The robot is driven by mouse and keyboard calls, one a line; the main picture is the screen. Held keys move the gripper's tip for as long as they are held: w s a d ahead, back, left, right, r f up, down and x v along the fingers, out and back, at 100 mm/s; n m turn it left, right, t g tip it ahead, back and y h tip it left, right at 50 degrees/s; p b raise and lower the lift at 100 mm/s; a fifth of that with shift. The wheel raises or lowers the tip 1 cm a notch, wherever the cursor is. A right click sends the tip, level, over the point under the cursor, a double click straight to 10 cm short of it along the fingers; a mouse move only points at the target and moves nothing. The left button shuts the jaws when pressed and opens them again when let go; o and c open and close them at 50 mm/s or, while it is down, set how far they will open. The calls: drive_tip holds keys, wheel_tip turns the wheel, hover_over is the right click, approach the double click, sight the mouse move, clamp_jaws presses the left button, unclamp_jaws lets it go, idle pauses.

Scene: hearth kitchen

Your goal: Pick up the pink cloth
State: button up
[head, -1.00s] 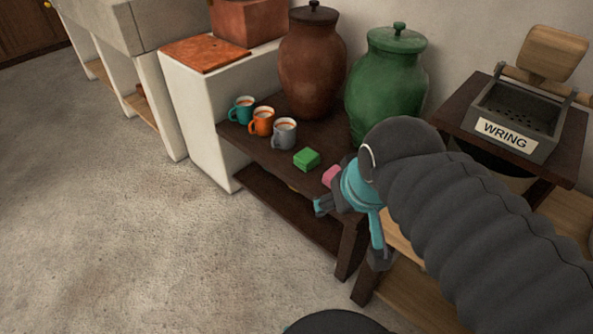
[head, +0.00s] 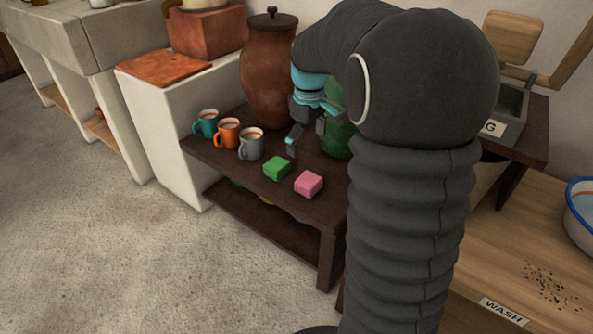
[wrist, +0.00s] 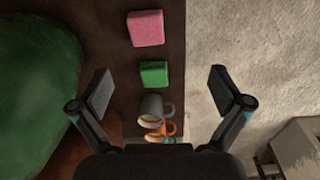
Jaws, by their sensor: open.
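The pink cloth (head: 308,184) is a small folded block lying on the dark wooden table (head: 322,212), near its front right part. A green block-like cloth (head: 277,168) lies just left of it. My gripper (head: 306,140) is open and empty above the table, behind the two cloths and in front of the green jar. In the wrist view the pink cloth (wrist: 146,28) is at the top, beyond the green cloth (wrist: 153,74). There the open fingers (wrist: 163,92) spread to either side of the green cloth, with the pink cloth farther off.
Teal, orange and grey mugs (head: 251,144) stand left of the green cloth. A brown jar (head: 268,75) and a green jar (head: 338,125) stand behind. A washing bench (head: 510,230) with a basin (head: 583,215) is at right. Open floor lies in front.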

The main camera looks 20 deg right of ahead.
sight(309, 178)
drive_tip(key=shift+n+g, duration=0.3)
drive_tip(key=shift+n, duration=0.1)
drive_tip(key=w+f, duration=0.1)
drive_tip(key=f, duration=0.2)
drive_tip(key=w+d+f+b, duration=0.1)
drive_tip(key=f, duration=0.3)
drive_tip(key=d+f, duration=0.1)
drive_tip(key=f, duration=0.3)
drive_tip(key=shift+w+f, duration=0.2)
drive_tip(key=shift+w, duration=0.2)
drive_tip(key=shift+w+d+f+b, duration=0.15)
drive_tip(key=shift+f+b, duration=0.2)
drive_tip(key=shift+f, duration=1.05)
drive_tip(key=shift+w+a+f+b, duration=0.1)
drive_tip(key=shift+f+b, duration=0.2)
drive_tip(key=shift+f, duration=1.05)
drive_tip(key=c, duration=1.1)
